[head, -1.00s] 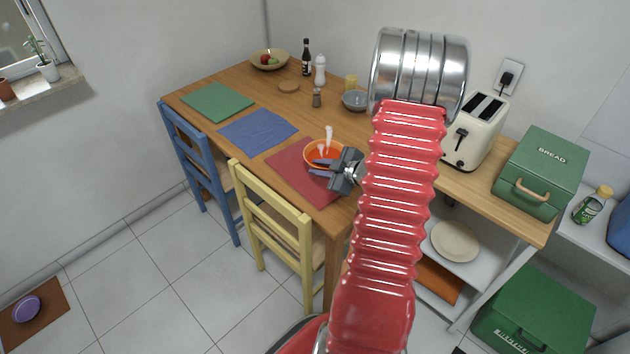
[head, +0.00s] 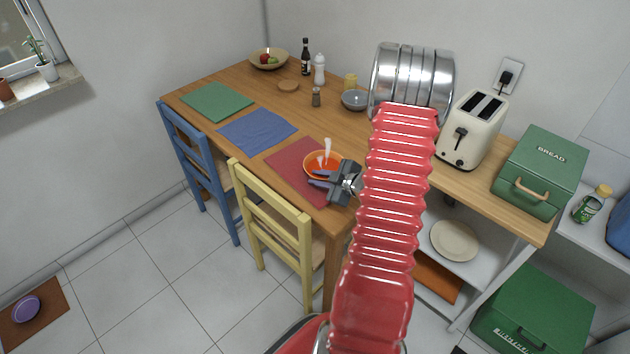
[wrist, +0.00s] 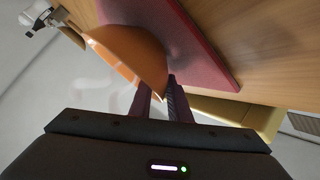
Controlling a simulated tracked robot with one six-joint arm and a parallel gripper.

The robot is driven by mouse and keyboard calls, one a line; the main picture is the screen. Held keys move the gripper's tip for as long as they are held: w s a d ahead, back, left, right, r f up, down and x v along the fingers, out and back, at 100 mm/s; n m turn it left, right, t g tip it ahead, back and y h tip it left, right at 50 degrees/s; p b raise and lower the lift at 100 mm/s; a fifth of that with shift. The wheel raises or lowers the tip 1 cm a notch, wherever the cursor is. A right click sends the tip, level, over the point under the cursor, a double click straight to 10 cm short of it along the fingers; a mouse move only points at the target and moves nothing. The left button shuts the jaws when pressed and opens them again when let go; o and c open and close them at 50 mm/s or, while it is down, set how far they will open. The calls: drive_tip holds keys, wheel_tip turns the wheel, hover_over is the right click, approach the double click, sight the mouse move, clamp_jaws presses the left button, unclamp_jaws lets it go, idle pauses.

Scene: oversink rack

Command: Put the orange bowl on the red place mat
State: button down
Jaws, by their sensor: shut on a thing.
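The orange bowl (head: 311,164) is over the red place mat (head: 285,160), at the mat's right part in the head view. A pale upright shape, unclear in kind, shows in it. My gripper (head: 322,182) is shut on the bowl's near side. In the wrist view the bowl (wrist: 125,50) is tilted in the picture, its wall at my fingertips (wrist: 167,95). The red mat (wrist: 190,40) shows right behind its base. I cannot tell whether the base touches the mat.
A blue mat (head: 257,131) and a green mat (head: 217,101) lie to the left. A yellow chair (head: 270,210) is at the table's front edge. A toaster (head: 470,132) stands right of my arm.

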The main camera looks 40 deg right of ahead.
drive_tip(key=c, duration=1.6)
unclamp_jaws()
drive_tip(key=shift+c, duration=0.2)
drive_tip(key=v, duration=1.2)
drive_tip(key=shift+r, duration=0.1)
drive_tip(key=shift+w, duration=0.1)
